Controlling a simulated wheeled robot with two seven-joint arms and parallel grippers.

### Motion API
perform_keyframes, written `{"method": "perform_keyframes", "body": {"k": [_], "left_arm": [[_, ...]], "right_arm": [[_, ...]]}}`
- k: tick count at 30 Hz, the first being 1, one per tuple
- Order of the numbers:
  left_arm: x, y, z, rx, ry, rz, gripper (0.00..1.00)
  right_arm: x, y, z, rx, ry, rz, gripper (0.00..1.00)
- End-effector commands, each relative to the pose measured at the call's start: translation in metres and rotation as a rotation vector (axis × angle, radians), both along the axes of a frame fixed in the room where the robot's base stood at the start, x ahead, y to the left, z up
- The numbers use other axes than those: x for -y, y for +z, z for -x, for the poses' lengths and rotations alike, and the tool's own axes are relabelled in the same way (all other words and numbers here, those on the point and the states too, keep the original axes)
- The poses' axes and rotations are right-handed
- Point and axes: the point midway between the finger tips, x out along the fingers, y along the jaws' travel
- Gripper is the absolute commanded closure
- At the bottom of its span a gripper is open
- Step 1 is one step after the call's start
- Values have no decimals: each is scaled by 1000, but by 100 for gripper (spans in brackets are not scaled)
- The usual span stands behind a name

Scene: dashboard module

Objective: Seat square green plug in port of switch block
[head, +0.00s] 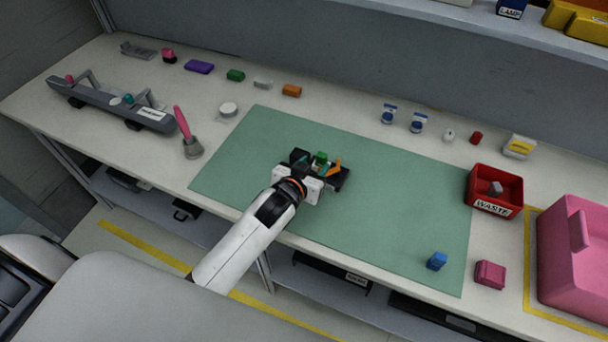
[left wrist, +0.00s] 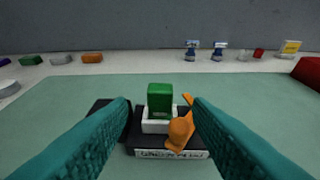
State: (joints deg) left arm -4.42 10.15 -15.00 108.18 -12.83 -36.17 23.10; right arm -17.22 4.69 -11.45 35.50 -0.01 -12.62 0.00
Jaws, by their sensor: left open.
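The green plug (left wrist: 160,99) stands upright at the white port (left wrist: 157,126) of the black switch block (left wrist: 117,107); I cannot tell how deep it sits. An orange lever (left wrist: 181,131) rises on the block, right of the plug. In the head view the green plug (head: 321,157) and the black switch block (head: 342,183) are partly hidden by my left gripper (head: 316,167). In the left wrist view my left gripper (left wrist: 161,108) is open, its teal fingers apart on either side of the plug, not touching it. My right gripper is not in view.
The block lies on a green mat (head: 400,210), mostly clear around it. A blue block (head: 437,261) is near its right front corner. A red waste bin (head: 495,190) and a pink case (head: 575,255) stand at the right. Several small parts line the back.

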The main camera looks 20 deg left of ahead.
Motion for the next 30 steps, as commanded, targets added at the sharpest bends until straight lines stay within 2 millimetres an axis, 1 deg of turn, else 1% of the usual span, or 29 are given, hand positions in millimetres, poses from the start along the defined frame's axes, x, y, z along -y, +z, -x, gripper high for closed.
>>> {"method": "perform_keyframes", "body": {"k": [1,3,6,9,16,28,30], "left_arm": [[-1,3,11,0,0,1,54],[-2,8,23,0,0,1,54],[-3,14,36,0,0,1,54],[-3,18,45,0,0,0,54],[-4,21,50,1,1,0,54],[-4,21,49,0,1,0,54],[-5,19,53,-17,5,-3,54]], "right_arm": [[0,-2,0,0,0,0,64],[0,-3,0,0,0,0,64],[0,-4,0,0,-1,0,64],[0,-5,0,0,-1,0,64],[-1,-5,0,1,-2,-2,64],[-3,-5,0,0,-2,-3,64],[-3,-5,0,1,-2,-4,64]]}}
